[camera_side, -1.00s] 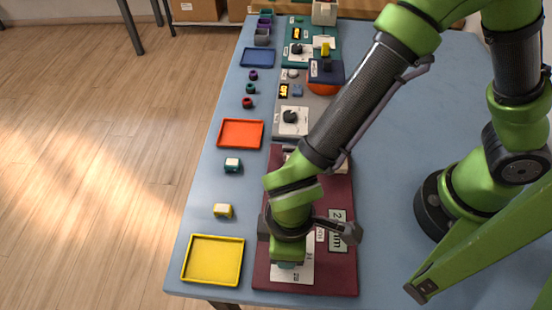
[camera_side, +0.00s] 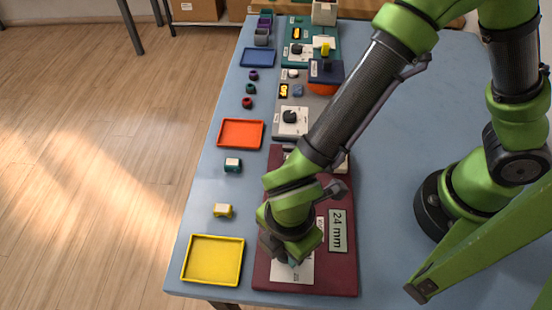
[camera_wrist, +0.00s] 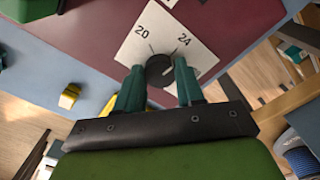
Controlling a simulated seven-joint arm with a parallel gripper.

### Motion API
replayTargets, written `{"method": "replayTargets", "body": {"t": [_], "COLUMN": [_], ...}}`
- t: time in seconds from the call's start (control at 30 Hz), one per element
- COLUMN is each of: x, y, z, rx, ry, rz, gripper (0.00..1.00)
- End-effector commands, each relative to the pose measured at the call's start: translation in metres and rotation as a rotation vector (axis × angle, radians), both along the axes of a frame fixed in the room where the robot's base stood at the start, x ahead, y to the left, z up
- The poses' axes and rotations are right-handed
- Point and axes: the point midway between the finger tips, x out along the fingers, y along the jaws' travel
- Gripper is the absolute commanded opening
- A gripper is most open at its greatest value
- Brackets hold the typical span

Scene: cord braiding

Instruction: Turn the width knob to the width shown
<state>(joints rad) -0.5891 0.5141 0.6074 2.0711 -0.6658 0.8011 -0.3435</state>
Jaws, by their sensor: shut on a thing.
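The width knob (camera_wrist: 160,70) is a dark round knob on a white dial card (camera_wrist: 134,50) marked 20 and 24. In the wrist view my gripper (camera_wrist: 160,88) has its teal fingers on either side of the knob, shut on it. A small light mark shows on the knob, but its exact reading is hard to tell. In the side view my gripper (camera_side: 292,262) hides the knob, while part of the dial card (camera_side: 304,272) shows. A display sign (camera_side: 338,231) on the maroon board (camera_side: 337,283) reads 24 mm.
An orange tray (camera_side: 240,133) and other stations with knobs stand farther back. The right side of the blue table is mostly clear.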

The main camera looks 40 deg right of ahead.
Motion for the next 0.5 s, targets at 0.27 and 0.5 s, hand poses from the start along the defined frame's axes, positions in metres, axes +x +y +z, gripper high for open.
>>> {"method": "replayTargets", "body": {"t": [0.27,0.5], "x": [0.0002,0.0001], "y": [0.0005,0.0007], "z": [0.0014,0.0015], "rx": [0.001,0.001], "ry": [-0.001,-0.001], "rz": [0.107,0.136], "gripper": [0.07,0.07]}}
